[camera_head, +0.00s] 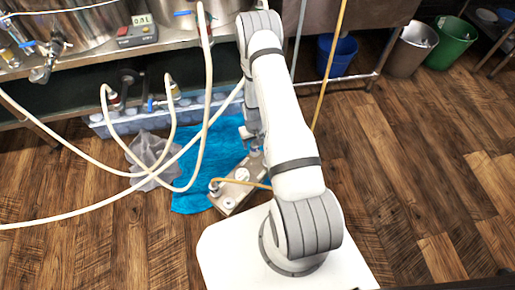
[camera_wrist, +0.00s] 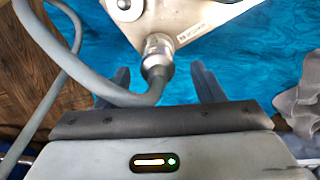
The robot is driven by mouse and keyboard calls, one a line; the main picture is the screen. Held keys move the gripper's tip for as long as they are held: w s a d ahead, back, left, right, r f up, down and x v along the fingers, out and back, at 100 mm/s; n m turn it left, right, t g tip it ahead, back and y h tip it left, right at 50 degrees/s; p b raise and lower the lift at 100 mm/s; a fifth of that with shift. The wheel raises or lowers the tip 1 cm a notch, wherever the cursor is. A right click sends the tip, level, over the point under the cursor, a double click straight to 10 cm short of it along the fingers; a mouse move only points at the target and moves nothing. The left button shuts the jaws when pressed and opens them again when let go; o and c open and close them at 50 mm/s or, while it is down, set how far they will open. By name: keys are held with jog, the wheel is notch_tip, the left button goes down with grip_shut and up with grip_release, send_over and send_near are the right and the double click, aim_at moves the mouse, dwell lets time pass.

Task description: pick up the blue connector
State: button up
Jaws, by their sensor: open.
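My gripper (camera_wrist: 160,70) is open, with one dark finger on each side of the connector. I cannot tell whether they touch it. In the head view my gripper (camera_head: 252,140) is low over the far end of the plate unit (camera_head: 233,192), partly hidden by my arm.
A bright blue cloth (camera_head: 198,150) lies under the plate unit, with a grey rag (camera_head: 150,148) beside it. Pale hoses (camera_head: 205,90) loop across the left side. Blue (camera_head: 338,55), brown (camera_head: 411,48) and green (camera_head: 452,42) buckets stand at the back right. The right floor is clear.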

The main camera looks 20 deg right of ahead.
aim_at(255, 147)
notch_tip(255, 147, down, 5)
jog(key=b, duration=0.2)
jog(key=shift+s+d+b, duration=0.1)
jog(key=shift+d+b, duration=0.05)
jog(key=shift+b, duration=0.15)
jog(key=c, duration=1.1)
jog(key=shift+r, duration=0.1)
notch_tip(255, 147, up, 10)
jog(key=p, duration=0.4)
jog(key=shift+r+p, duration=1.6)
jog(key=shift+r, duration=0.65)
